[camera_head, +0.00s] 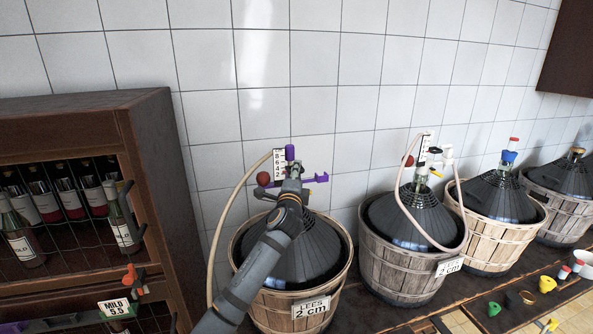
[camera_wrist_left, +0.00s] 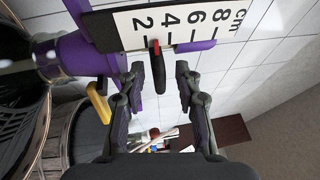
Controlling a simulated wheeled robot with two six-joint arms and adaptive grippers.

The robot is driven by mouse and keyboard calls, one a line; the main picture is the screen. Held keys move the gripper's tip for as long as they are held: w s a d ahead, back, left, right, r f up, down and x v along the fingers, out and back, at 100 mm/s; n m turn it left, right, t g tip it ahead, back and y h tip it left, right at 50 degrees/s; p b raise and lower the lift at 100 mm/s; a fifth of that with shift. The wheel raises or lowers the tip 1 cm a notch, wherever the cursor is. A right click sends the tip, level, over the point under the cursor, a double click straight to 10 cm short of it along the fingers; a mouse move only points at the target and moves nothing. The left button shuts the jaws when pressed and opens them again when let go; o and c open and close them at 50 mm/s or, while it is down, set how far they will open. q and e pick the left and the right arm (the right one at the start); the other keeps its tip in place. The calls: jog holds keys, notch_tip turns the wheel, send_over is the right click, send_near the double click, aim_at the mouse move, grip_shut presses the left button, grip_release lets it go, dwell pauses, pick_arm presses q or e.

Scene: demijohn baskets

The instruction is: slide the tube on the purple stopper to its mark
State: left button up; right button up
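The purple stopper (camera_wrist_left: 70,58) sits in the neck of the front-left demijohn (camera_head: 305,255). A white cm scale (camera_head: 279,163) stands on it, and it also shows in the wrist view (camera_wrist_left: 185,25). A small red and black lever (camera_wrist_left: 156,62) lies between the 2 and 4 marks. The beige tube (camera_head: 224,213) loops down on the left. My left gripper (camera_head: 291,187) is at the stopper. Its fingers (camera_wrist_left: 158,75) are open, with the lever's black end between them and gaps both sides. My right gripper is not in view.
The demijohn's basket carries a "LEES 2 cm" label (camera_head: 311,307). A second demijohn (camera_head: 413,218) with its own tube and scale stands to the right, others beyond. A wooden bottle rack (camera_head: 143,125) stands left. Coloured stoppers (camera_head: 546,284) lie at lower right.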

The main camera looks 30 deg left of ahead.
pick_arm(q)
jog(key=shift+w+a, duration=0.1)
jog(key=shift+w, duration=0.05)
grip_shut()
dwell(0.4)
notch_tip(320, 180, up, 6)
jog(key=p, duration=0.5)
jog(key=shift+f, duration=0.3)
grip_release()
jog(key=shift+f, duration=0.1)
